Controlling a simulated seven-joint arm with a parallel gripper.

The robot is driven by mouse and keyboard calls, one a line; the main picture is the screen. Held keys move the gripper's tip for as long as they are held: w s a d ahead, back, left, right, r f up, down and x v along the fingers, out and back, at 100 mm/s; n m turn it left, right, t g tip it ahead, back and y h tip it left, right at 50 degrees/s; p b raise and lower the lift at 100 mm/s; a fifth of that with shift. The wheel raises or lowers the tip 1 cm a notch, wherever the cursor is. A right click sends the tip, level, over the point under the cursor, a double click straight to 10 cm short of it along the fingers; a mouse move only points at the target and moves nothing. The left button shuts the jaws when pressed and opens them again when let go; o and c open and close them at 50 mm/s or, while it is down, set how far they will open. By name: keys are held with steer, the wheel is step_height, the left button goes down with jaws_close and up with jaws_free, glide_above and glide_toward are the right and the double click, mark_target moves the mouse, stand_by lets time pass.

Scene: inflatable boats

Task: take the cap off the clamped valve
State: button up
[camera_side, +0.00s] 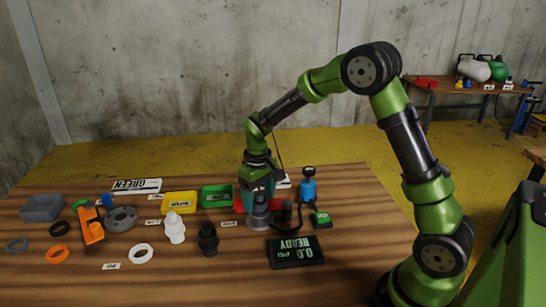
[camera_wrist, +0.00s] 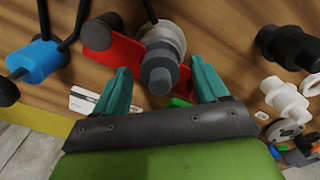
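The clamped valve (camera_side: 258,218) is a grey piece standing at the red clamp (camera_side: 239,205) in the side view. In the wrist view the valve (camera_wrist: 163,38) shows pale grey beside the red clamp (camera_wrist: 122,62). Its darker grey cap (camera_wrist: 159,74) points toward the wrist camera. My gripper (camera_wrist: 160,66) is open, with one teal finger on each side of the cap and a visible gap to each. In the side view my gripper (camera_side: 257,188) is over the valve and hides its top, so the exact height of the fingertips on the cap is unclear.
A blue pump (camera_side: 308,188), a black cylinder (camera_side: 287,213) with a hose and a display reading READY 0.0 (camera_side: 296,252) are close on the right. White (camera_side: 174,228) and black (camera_side: 208,239) valves stand to the left. Yellow (camera_side: 180,203) and green (camera_side: 216,196) trays lie behind.

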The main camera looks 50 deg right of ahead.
steer(key=c, duration=0.9)
steer(key=shift+c, duration=0.2)
steer(key=shift+r, duration=0.15)
